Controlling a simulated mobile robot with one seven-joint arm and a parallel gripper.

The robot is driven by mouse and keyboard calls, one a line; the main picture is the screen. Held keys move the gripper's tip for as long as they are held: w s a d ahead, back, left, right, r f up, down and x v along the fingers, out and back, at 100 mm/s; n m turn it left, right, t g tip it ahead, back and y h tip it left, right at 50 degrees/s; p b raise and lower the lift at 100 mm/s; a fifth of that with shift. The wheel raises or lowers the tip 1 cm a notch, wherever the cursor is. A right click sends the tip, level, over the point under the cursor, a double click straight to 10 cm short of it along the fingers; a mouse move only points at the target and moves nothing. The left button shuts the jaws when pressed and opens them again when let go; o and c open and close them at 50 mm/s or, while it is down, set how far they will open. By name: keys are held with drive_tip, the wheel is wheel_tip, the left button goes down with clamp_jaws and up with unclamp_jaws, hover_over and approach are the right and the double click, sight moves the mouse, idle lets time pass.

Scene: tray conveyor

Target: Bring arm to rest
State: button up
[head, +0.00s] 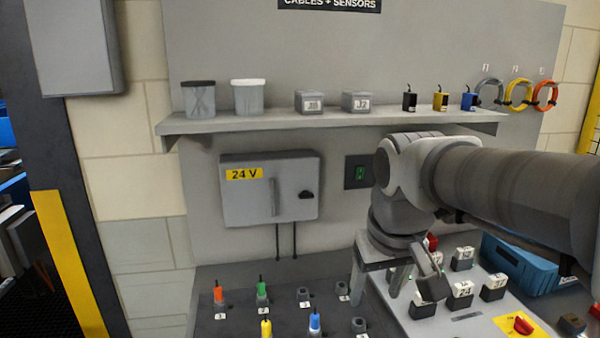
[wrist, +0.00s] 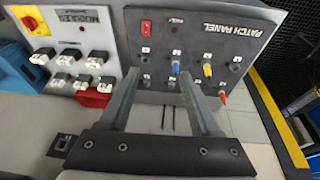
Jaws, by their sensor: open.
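My arm reaches in from the right in the head view, and my gripper (head: 377,290) points down over the gap between the dark patch panel (head: 235,310) and the light module panel (head: 400,310). The fingers are apart, with nothing seen between them. In the wrist view my gripper (wrist: 160,80) also shows open and empty, its fingers in front of the patch panel's lower edge. Orange (head: 218,294), green (head: 262,290), yellow (head: 266,328) and blue (head: 315,322) plugs stand in the patch panel. My arm hides part of the module panel.
A shelf (head: 330,123) with containers and small sensors crosses the wall above, close to my arm. A 24 V cabinet (head: 270,205) hangs below it. A blue bin (head: 520,265) stands behind the module panel, which carries several numbered modules and a red knob (head: 523,325).

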drive_tip(key=s+d+f+m+t, duration=0.2)
drive_tip(key=s+f, duration=0.1)
drive_tip(key=s, duration=0.7)
drive_tip(key=shift+s+d, duration=0.15)
drive_tip(key=shift+d, duration=0.2)
idle(1.1)
